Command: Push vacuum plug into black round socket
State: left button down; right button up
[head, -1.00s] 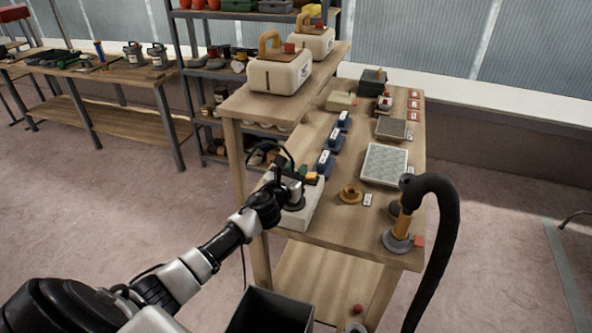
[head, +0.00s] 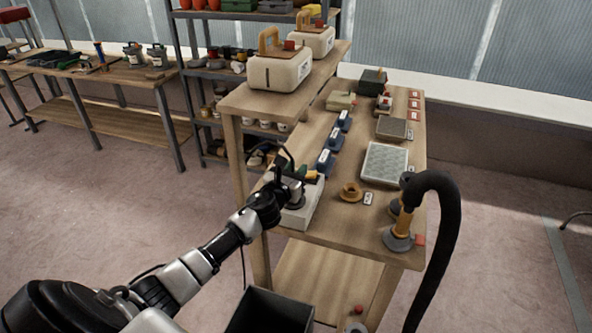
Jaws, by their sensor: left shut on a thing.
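My left gripper (head: 280,188) is shut at the white box (head: 309,207) on the near left part of the workbench. It appears to hold the vacuum plug, which is mostly hidden by the gripper; a black cable (head: 287,150) loops up beside it. A grey metallic cylinder (head: 296,194) shows just right of the fingers, over the box. I cannot make out the black round socket, nor whether the plug is touching or inside it. My right gripper is not in view.
A thick black hose (head: 449,240) hangs off the right side. A dark open bin (head: 268,312) stands below in front.

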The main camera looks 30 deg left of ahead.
pick_arm(q)
jog(key=c, duration=1.1)
grip_release()
jog(key=shift+s+d+f, duration=0.1)
jog(key=shift+f, duration=0.6)
jog(key=o, duration=0.3)
jog(key=shift+r, duration=0.15)
jog(key=shift+r, duration=0.1)
jog(key=s+d+b, duration=0.1)
jog(key=s, duration=0.9)
jog(key=shift+s, duration=0.3)
